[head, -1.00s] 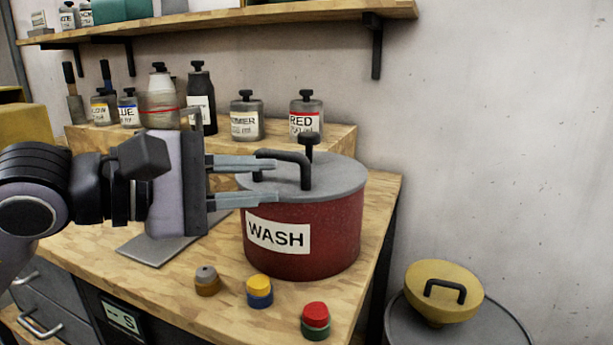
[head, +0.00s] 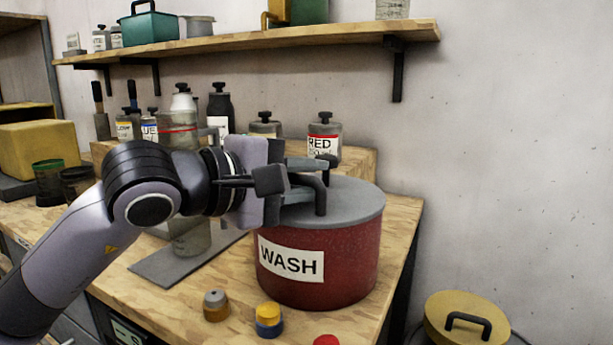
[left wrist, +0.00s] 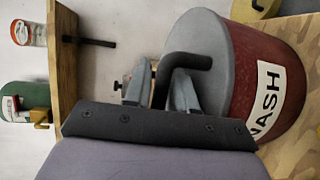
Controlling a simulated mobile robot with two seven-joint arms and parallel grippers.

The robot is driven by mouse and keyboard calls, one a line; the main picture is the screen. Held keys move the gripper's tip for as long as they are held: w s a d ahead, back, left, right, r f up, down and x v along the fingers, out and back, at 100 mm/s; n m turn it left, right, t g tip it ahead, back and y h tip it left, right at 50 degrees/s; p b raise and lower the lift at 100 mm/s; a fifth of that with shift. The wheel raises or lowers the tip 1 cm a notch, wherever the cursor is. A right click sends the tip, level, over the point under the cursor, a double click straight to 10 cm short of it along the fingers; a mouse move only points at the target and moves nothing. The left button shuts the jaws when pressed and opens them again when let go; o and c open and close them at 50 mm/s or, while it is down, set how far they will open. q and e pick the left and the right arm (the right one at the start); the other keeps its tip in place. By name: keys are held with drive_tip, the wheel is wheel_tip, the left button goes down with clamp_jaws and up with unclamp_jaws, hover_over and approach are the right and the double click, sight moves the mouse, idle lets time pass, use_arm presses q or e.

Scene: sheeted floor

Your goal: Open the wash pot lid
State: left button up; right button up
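The red wash pot (head: 345,262) stands on the wooden bench with a white WASH label on its side. Its grey lid (head: 355,203) sits flat on top. The lid's black bent handle (head: 320,197) also shows in the left wrist view (left wrist: 188,60). My left gripper (head: 302,179) is over the left part of the lid. In the left wrist view its two fingers (left wrist: 160,90) are apart, one on each side of the handle. A firm grip on it does not show. My right gripper is in neither view.
Several labelled bottles, one marked RED (head: 323,148), stand on a raised block behind the pot. Small capped jars (head: 268,320) stand in front of it. A shelf (head: 250,47) runs above. A yellow lid (head: 466,318) lies at lower right.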

use_arm(q)
clamp_jaws()
drive_tip(key=shift+w+r+p, duration=0.1)
drive_tip(key=shift+r+p, duration=0.35)
drive_tip(key=shift+p, duration=0.1)
drive_tip(key=r+g+p, duration=0.1)
drive_tip(key=p, duration=0.2)
drive_tip(key=w+r+g+y+p, duration=0.1)
drive_tip(key=r+p, duration=0.1)
drive_tip(key=p, duration=0.1)
drive_tip(key=w+d+r+n+g+y+p, duration=0.1)
drive_tip(key=r+p, duration=0.1)
drive_tip(key=p, duration=0.1)
drive_tip(key=shift+w+r+g, duration=0.15)
drive_tip(key=shift+g, duration=0.15)
drive_tip(key=shift+w+d+r+n+g+y+p, duration=0.25)
drive_tip(key=shift+w+r+g+y+p, duration=0.3)
drive_tip(key=shift+p, duration=1)
drive_tip(key=shift+w+d+r+n+g+y+p, duration=0.3)
drive_tip(key=shift+w+g+p, duration=0.35)
drive_tip(key=shift+p, duration=0.85)
unclamp_jaws()
